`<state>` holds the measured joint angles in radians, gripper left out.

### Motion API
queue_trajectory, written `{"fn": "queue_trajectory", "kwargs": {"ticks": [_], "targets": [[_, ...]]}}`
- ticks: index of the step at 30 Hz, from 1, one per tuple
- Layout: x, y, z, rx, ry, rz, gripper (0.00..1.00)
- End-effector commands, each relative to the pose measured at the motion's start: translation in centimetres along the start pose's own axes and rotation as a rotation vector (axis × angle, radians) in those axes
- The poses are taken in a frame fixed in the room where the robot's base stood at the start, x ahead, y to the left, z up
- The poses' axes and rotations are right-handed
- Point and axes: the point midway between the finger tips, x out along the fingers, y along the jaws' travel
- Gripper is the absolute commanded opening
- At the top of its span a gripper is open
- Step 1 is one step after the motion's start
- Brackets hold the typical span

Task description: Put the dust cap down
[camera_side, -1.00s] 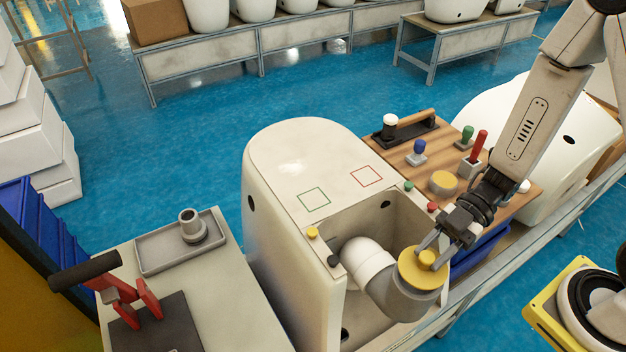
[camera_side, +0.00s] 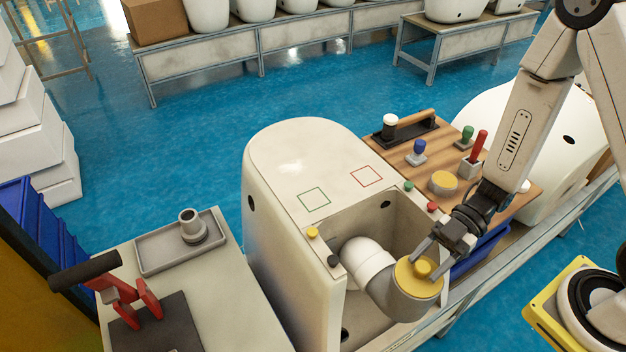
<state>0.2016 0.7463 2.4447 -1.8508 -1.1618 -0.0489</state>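The dust cap (camera_side: 405,280) is a yellow disc with a raised round knob. It is at the open end of the grey pipe elbow (camera_side: 381,288), slightly tilted. I cannot tell whether it touches the rim. My gripper (camera_side: 424,265) reaches in from the upper right, with its fingers on either side of the knob, shut on it. The finger contact is small and partly hidden. The elbow joins a white pipe piece (camera_side: 362,256) inside the open recess of the white toilet body (camera_side: 290,155).
A grey tray (camera_side: 154,259) with a grey fitting (camera_side: 192,228) lies at left. The toilet top (camera_side: 335,180) is clear, with green and red square outlines.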

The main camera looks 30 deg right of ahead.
Motion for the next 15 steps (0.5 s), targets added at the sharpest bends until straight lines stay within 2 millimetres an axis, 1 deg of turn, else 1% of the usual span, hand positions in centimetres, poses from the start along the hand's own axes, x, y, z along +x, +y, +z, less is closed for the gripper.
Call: {"fn": "queue_trajectory", "kwargs": {"ticks": [15], "targets": [[-0.10, 0.02, -0.22, -0.002, 0.000, 0.000, 0.73]]}}
